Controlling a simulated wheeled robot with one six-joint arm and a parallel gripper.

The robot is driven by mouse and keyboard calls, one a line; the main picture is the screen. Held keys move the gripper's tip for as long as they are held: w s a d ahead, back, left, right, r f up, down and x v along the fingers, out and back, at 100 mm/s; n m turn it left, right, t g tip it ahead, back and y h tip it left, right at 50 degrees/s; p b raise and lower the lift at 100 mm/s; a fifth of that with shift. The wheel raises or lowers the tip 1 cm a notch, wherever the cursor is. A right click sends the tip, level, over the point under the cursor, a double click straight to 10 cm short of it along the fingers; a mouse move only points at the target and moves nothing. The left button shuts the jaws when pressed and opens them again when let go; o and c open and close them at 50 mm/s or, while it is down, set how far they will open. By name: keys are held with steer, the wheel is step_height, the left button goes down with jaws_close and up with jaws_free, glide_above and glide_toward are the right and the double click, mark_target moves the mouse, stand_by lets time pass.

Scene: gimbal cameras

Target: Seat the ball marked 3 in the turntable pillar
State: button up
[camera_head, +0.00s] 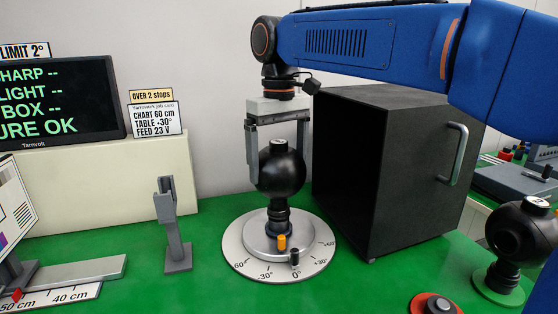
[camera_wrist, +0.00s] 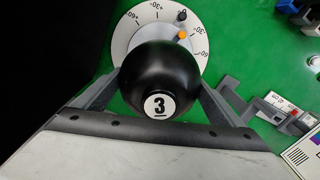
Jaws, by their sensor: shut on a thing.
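My gripper (camera_head: 280,148) is shut on a black ball (camera_head: 282,172), one finger on each side of it. The wrist view shows the ball (camera_wrist: 158,75) with a white disc marked 3. The ball is directly above the turntable (camera_head: 243,262), a white dial with degree marks. The black pillar (camera_head: 279,219) stands on the grey turntable disc, under the ball. The ball appears to meet the pillar's top, but I cannot tell whether it is fully seated. An orange peg (camera_head: 281,242) and a black knob (camera_head: 295,257) are at the dial's front.
A black box (camera_head: 400,180) with a handle stands close on the right. A grey forked post (camera_head: 172,230) stands left of the turntable. Another black ball (camera_head: 522,232) is on a stand at far right. A sign reads TABLE -30° (camera_head: 154,118). A red button (camera_head: 436,304) is in front.

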steer(key=shift+f, duration=0.35)
steer(key=o, duration=1.7)
steer(key=shift+c, duration=0.2)
steer(key=shift+f, duration=0.1)
step_height(320, 180, up, 16)
steer(key=shift+f, duration=0.1)
steer(key=shift+r, duration=0.85)
steer(key=shift+s, duration=0.15)
